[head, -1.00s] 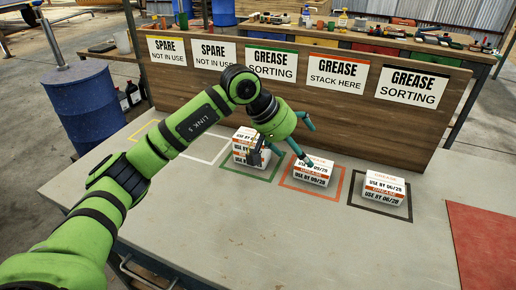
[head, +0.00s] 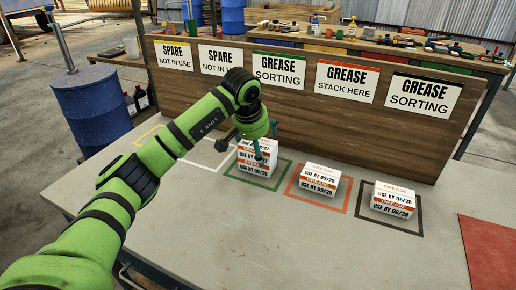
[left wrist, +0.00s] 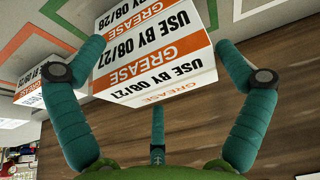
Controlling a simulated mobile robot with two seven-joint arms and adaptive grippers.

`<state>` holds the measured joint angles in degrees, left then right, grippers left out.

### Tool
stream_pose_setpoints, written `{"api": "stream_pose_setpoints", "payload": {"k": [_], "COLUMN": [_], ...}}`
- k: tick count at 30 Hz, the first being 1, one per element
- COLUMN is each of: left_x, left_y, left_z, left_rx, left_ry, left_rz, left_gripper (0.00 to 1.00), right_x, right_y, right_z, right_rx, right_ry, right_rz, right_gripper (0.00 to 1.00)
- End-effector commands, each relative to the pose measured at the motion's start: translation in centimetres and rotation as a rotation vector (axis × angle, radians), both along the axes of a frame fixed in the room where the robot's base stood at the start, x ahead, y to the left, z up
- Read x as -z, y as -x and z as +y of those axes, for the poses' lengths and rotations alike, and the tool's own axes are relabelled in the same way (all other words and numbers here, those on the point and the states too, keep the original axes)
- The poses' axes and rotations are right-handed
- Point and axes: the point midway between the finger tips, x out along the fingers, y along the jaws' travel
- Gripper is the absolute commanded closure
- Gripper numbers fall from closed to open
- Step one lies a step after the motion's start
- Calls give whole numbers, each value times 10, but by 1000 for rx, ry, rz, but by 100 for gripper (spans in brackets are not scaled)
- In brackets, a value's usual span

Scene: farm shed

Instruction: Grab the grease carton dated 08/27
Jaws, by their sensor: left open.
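A stack of white-and-orange grease cartons stands in the green square (head: 231,173). Its upper carton (left wrist: 165,65) reads USE BY 08/27 in the left wrist view. The lower carton (left wrist: 130,15) reads USE BY 08/28. My left gripper (head: 262,146) is at this stack from above, partly covering it in the head view. In the left wrist view its open teal fingers (left wrist: 155,48) lie on either side of the 08/27 carton; whether they touch it I cannot tell. My right gripper is not in view.
A carton marked 09/28 (head: 320,180) sits in the orange square under the STACK HERE sign (head: 346,79). Another, marked 06/28 (head: 393,200), sits in the black square. The wooden sign board (head: 300,125) rises close behind. The front of the table (head: 270,245) is clear.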

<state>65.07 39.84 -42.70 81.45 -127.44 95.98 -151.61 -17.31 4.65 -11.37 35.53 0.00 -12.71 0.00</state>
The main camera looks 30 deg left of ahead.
Motion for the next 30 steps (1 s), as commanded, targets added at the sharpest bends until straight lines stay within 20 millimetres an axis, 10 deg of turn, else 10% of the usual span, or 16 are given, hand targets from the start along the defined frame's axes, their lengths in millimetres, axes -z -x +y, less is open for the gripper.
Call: {"api": "stream_pose_setpoints", "payload": {"k": [4,9,23,30], "left_x": [0,0,-5,-43], "left_y": [0,0,0,-1], "left_z": [0,-1,-1,0], "left_rx": [0,0,1,0], "left_ry": [1,1,2,2], "left_rz": [-1,0,1,-7], "left_gripper": [0,56,57,57], "right_x": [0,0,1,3], "right_y": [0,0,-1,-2], "right_z": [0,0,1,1], "right_rx": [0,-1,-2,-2], "right_ry": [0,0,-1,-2], "right_rz": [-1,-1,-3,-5], "right_gripper": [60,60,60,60]}}
